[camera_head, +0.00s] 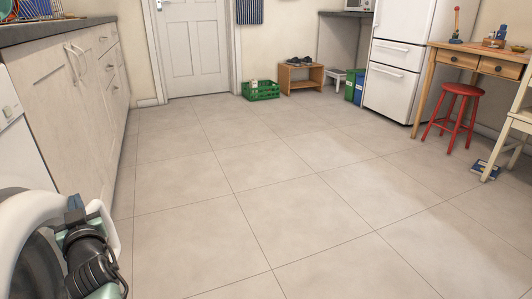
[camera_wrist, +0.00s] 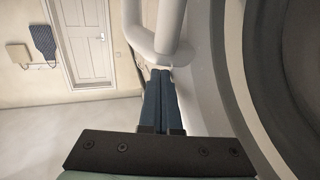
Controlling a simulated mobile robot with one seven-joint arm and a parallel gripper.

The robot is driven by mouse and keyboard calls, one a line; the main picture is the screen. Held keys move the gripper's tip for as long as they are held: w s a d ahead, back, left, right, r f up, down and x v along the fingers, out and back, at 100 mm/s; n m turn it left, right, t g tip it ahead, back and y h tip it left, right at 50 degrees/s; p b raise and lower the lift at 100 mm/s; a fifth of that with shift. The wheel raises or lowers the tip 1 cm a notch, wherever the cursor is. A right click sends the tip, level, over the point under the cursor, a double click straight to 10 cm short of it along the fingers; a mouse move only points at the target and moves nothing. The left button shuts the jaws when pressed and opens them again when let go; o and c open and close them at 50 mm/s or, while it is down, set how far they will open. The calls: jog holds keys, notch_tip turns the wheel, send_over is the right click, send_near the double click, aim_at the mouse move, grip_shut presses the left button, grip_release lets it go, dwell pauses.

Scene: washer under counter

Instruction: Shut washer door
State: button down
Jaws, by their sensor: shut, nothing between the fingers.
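The washer (camera_head: 16,135) stands at the left edge, under the counter. Its round door, with a white rim (camera_head: 22,205) and dark middle, stands open into the room at lower left. My gripper (camera_head: 76,208) is beside the door's right edge, with a white curved part on its right side. In the wrist view, my gripper's blue fingers (camera_wrist: 163,75) are together with nothing between them. Their tips are at a white curved handle-like bar (camera_wrist: 158,45); I cannot tell if they touch it. The pale door rim (camera_wrist: 205,85) curves on the right there. The washer's opening is hidden.
Pale cabinets (camera_head: 70,85) run along the left beyond the washer. The tiled floor (camera_head: 250,190) is broad and clear. A green crate (camera_head: 261,91), a wooden bench (camera_head: 301,78), a fridge (camera_head: 397,60) and a red stool (camera_head: 455,110) stand farther off.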

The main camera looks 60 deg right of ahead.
jog(key=shift+w+a+n+y, duration=0.4)
jog(key=shift+w+a+y, duration=0.2)
jog(key=shift+w+a, duration=0.45)
